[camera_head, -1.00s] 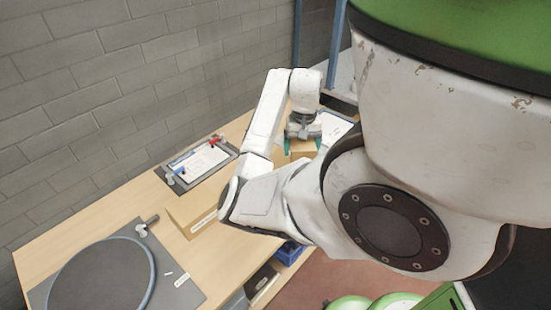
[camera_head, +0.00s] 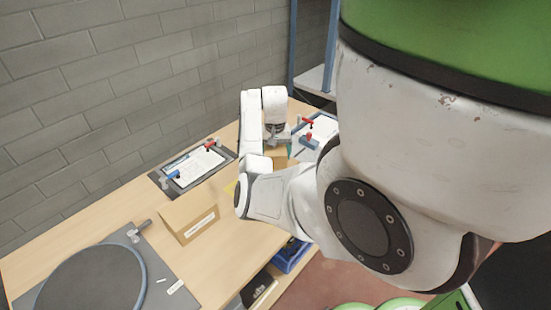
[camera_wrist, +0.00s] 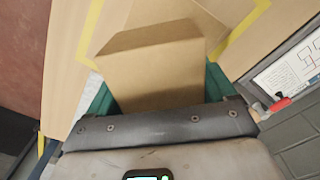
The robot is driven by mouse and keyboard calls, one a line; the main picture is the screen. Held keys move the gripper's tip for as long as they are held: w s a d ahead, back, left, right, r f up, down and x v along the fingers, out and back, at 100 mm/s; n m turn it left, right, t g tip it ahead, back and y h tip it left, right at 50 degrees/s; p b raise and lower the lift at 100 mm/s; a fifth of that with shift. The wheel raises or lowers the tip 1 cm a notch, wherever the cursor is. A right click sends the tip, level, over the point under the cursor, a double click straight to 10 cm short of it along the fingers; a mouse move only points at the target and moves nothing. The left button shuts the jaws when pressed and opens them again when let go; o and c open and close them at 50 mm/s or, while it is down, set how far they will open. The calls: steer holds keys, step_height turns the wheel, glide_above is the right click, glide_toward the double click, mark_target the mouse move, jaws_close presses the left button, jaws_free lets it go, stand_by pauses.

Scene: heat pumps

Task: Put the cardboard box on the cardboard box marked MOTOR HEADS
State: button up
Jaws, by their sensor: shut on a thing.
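A plain cardboard box (camera_wrist: 155,75) sits between the green fingers of my gripper (camera_wrist: 158,88) in the wrist view. The gripper is shut on it. In the head view my gripper (camera_head: 278,150) is over the far part of the table, with the held box (camera_head: 277,155) partly hidden by my arm. Its height above the table is hard to tell. Another cardboard box (camera_head: 188,215) with a white label stands on the table, nearer and to the left of my gripper. Its label is too small to read.
Clipboard-like boards with papers and clamps lie on the table, one left (camera_head: 195,167) of my gripper and one right (camera_head: 318,128). A round dark plate (camera_head: 90,285) is at the near left. Yellow tape (camera_wrist: 245,38) marks the tabletop. A brick wall runs behind.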

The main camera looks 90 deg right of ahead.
steer(key=shift+f, duration=1.2)
steer(key=shift+f, duration=0.2)
steer(key=o, duration=1)
steer(key=shift+c, duration=0.2)
steer(key=shift+r, duration=0.15)
